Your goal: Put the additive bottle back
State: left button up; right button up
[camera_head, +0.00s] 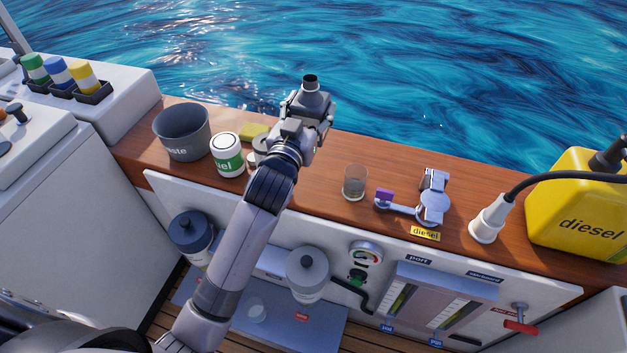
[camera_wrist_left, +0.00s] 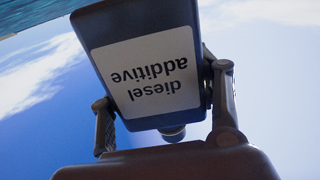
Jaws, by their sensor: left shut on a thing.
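The additive bottle (camera_head: 312,100) is dark grey with a narrow dark-topped neck. It is held above the wooden ledge, near its far edge, with the neck towards the top of the head view. In the left wrist view the bottle (camera_wrist_left: 145,75) fills the space between the fingers, and its white "diesel additive" label appears upside down. My left gripper (camera_head: 306,112) is shut on the bottle, one finger on each side. The gripper hides most of the bottle's body in the head view. My right gripper is not in view.
On the ledge (camera_head: 335,215) stand a grey waste bin (camera_head: 182,132), a white-green container (camera_head: 227,155), a glass (camera_head: 355,182), an open metal filler cap (camera_head: 433,205), a white nozzle (camera_head: 489,220) and a yellow diesel can (camera_head: 577,205). A black rack (camera_head: 95,95) holds coloured bottles at far left.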

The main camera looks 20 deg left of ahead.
aim_at(307, 102)
pick_arm(q)
jog(key=r, duration=0.2)
jog(key=s+r, duration=0.1)
jog(key=shift+r, duration=0.35)
jog(key=shift+s+f, duration=0.15)
jog(key=shift+f, duration=0.1)
jog(key=shift+f+b, duration=1.35)
jog(key=shift+f, duration=8.15)
jog(key=shift+f, duration=0.2)
jog(key=o, duration=1.4)
jog(key=shift+c, duration=0.2)
jog(key=shift+r, duration=0.15)
